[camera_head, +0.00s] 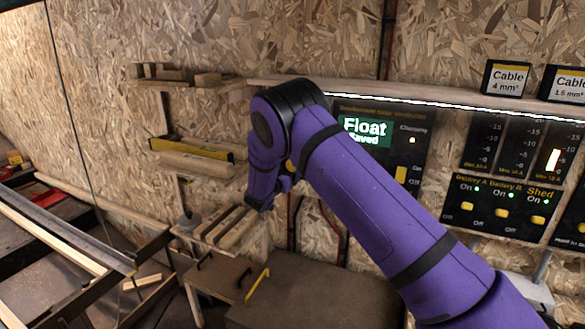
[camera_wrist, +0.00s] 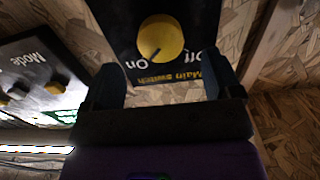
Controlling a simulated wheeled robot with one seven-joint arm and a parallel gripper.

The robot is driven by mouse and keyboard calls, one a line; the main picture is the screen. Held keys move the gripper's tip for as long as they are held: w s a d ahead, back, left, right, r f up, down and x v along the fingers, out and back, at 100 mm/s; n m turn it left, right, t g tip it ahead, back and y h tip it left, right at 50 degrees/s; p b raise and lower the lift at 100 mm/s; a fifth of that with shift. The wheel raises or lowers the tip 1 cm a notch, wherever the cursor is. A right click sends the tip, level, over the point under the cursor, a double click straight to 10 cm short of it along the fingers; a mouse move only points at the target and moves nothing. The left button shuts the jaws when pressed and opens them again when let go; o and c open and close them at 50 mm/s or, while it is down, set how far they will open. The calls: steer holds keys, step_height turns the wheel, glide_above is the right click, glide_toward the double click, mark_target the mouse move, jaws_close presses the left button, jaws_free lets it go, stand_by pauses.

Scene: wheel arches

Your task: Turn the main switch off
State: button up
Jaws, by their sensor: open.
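The main switch is a round yellow knob (camera_wrist: 161,38) on a black panel (camera_wrist: 125,14), shown upside down in the wrist view. The panel reads "Main switch", with "On" to the knob's lower left and "Off" to its lower right. A dark mark on the knob's lower edge seems to lean toward "On". My gripper (camera_wrist: 162,82) is open and empty, its two dark fingers on either side of the panel, in line with the knob. I cannot tell how far they are from it. In the head view my purple arm spans the middle, and I cannot make out the main switch.
The display panel (camera_head: 422,137) reading "Float" is right of my arm's bend. The panel of yellow Battery and Shed switches (camera_head: 459,211) is farther right. A wooden shelf (camera_head: 190,166) with a yellow level is left. A brown box top (camera_head: 310,295) lies below.

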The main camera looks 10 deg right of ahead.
steer(key=shift+x, duration=2.8)
steer(key=c, duration=0.9)
